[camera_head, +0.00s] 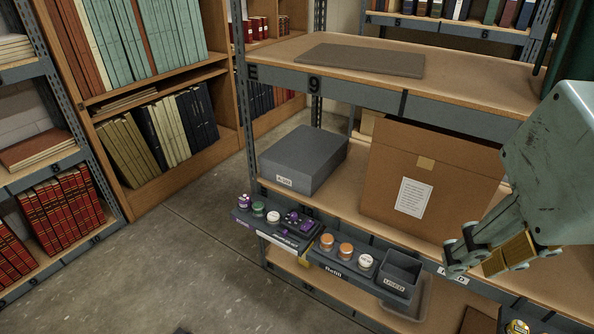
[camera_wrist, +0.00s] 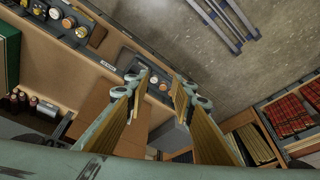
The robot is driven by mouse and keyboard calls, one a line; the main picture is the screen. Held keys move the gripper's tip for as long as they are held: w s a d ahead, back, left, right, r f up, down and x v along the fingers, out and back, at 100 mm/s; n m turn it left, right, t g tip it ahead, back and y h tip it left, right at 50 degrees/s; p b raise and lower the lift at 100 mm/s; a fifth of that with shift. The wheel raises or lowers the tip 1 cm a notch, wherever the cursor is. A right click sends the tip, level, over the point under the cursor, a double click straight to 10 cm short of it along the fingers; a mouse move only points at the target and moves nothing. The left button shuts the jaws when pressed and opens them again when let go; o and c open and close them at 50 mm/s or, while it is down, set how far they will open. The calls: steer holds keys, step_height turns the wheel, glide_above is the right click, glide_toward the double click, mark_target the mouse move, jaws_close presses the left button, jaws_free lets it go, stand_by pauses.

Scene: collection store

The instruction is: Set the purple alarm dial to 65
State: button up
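A small round purple-topped piece (camera_head: 244,201) sits at the left end of a dark ledge on the front of the shelf. A darker unit with several purple parts (camera_head: 298,222) sits further right on that ledge. I cannot tell which is the alarm dial, and no number or pointer is readable. My gripper (camera_head: 478,258) is at the right in the head view, well apart from both. In the wrist view my gripper (camera_wrist: 162,82) shows its two fingers spread, with nothing held between them. I cannot make out the purple pieces in the wrist view.
Green (camera_head: 258,208) and white (camera_head: 273,217) round pieces stand between the purple ones. A second ledge holds orange pieces (camera_head: 327,241), a white one and an open grey bin (camera_head: 400,270). A grey box (camera_head: 304,160) and a brown carton (camera_head: 424,180) stand behind. The floor in front is clear.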

steer(key=o, duration=0.3)
steer(key=shift+w+r, duration=0.1)
steer(key=shift+w, duration=0.05)
steer(key=w+a+r+n+g, duration=0.1)
steer(key=w+a, duration=0.1)
steer(key=w, duration=0.7)
steer(key=w+a+r+n, duration=0.1)
steer(key=w, duration=0.9)
steer(key=w+a+f+n+g, duration=0.1)
steer(key=w+a+f+n, duration=0.2)
steer(key=w, duration=0.7)
steer(key=w+a+f, duration=0.4)
steer(key=w+f, duration=0.1)
steer(key=w, duration=0.5)
steer(key=w+a+f+n, duration=0.1)
steer(key=w+a+f, duration=0.4)
steer(key=f, duration=0.6)
steer(key=w+a+f+n+g, duration=0.1)
steer(key=w+a+f, duration=0.4)
steer(key=w+f, duration=0.5)
steer(key=w+a+f+n+g, duration=0.1)
steer(key=w+a+f, duration=0.4)
steer(key=f, duration=0.8)
steer(key=w+n, duration=0.1)
steer(key=w, duration=0.2)
steer(key=shift+a+f+n+b, duration=0.15)
steer(key=shift+a+n+b, duration=0.1)
steer(key=shift+n+b, duration=0.15)
steer(key=shift+w+f, duration=0.1)
steer(key=shift+f, duration=0.1)
